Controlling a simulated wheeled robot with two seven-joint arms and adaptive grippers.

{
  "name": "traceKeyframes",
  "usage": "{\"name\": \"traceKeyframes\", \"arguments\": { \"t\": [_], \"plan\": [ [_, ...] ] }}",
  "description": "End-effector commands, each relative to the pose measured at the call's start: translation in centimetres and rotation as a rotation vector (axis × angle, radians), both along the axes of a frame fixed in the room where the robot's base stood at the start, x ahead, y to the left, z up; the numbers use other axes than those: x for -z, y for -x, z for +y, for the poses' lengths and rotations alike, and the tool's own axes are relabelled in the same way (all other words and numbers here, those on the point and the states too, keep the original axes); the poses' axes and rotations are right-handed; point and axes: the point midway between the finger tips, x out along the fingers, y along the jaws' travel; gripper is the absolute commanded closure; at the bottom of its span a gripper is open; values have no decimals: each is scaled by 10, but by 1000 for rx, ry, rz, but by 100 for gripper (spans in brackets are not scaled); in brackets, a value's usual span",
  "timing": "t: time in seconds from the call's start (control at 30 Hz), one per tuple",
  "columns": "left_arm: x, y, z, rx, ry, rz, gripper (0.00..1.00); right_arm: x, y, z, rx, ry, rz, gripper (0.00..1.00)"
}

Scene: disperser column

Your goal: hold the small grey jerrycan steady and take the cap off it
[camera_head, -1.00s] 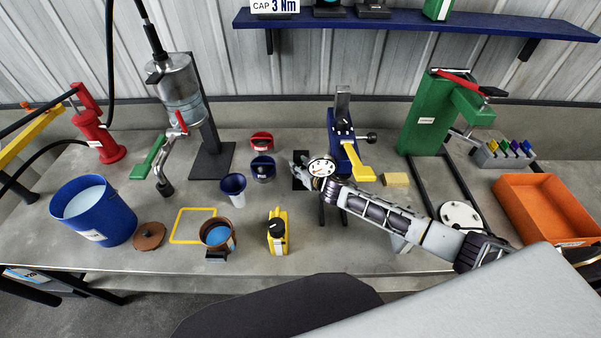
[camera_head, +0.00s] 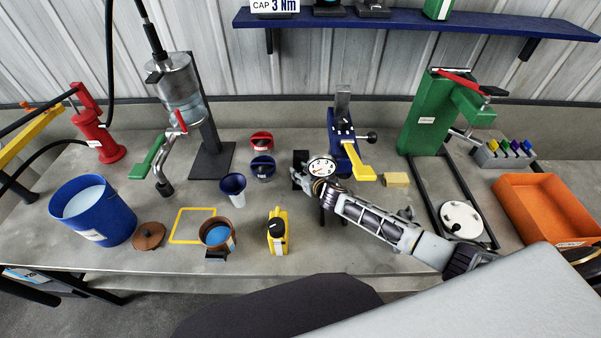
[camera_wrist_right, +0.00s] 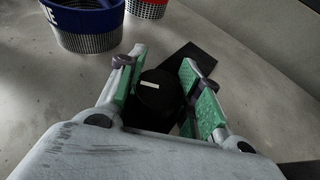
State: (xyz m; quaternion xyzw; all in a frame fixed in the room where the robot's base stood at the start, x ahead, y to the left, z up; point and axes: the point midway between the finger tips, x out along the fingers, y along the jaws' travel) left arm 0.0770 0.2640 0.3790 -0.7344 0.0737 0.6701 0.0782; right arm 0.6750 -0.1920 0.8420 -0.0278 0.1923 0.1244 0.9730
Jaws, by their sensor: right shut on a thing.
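My right gripper (camera_head: 300,181) is at mid-bench, left of the blue stand. In the right wrist view, its green-padded fingers stand on either side of a round black cap (camera_wrist_right: 152,90) with a pale mark on top. The gripper is shut on this cap. A dark body shows below the cap; I take it for the small jerrycan, mostly hidden by the fingers and wrist, so its grey colour cannot be made out. A black plate (camera_wrist_right: 196,57) lies beside it, and shows in the head view (camera_head: 300,158). My left gripper is not in view.
A blue-rimmed mesh cup (camera_wrist_right: 88,25) stands close by in the wrist view. A blue funnel (camera_head: 233,187), a yellow can (camera_head: 277,240) and a brown pot (camera_head: 217,233) stand nearby. The blue stand (camera_head: 341,130) is close to my right wrist. Bench front centre-right is clear.

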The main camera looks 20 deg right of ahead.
Motion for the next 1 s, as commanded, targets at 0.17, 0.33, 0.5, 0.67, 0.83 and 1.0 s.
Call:
{"name": "traceKeyframes", "arguments": {
  "t": [0.17,0.33,0.5,0.67,0.83,1.0],
  "plan": [
    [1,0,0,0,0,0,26,2,0,0,0,1,0,52],
    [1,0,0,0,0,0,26,2,0,0,0,0,0,44],
    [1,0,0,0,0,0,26,2,0,0,0,0,0,44],
    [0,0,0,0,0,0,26,0,0,0,0,0,0,44],
    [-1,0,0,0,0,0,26,-3,5,-2,0,1,0,44],
    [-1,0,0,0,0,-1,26,-7,15,-5,0,1,0,44]
  ]
}}
